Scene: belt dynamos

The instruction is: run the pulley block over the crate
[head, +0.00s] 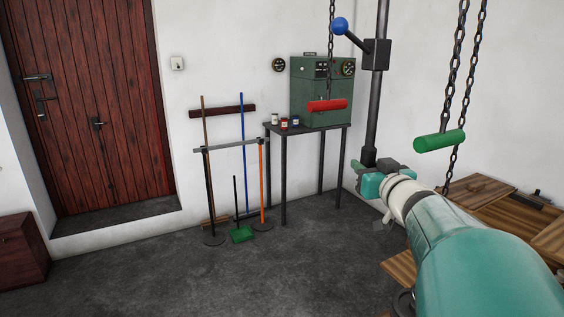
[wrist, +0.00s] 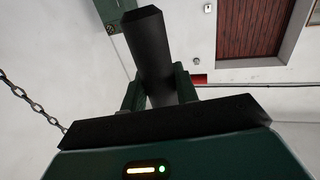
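My gripper (head: 369,167) is at the lower end of a dark upright bar (head: 376,110). In the wrist view my gripper (wrist: 160,85) has one green finger on each side of the bar (wrist: 153,50), both seemingly against it. Higher up, the bar carries a dark box with a side lever ending in a blue knob (head: 340,26). Brown wooden boards (head: 480,191) at the lower right may be the crate, partly hidden behind my arm. I cannot make out the pulley block. A green handle (head: 440,140) and a red handle (head: 327,105) hang on chains.
A dark table (head: 337,129) holds a green cabinet (head: 310,95) and small jars. Brooms and a green dustpan (head: 242,234) stand on a rack to its left. A wooden door (head: 90,100) and brown chest (head: 22,252) are at left. The floor in front is clear.

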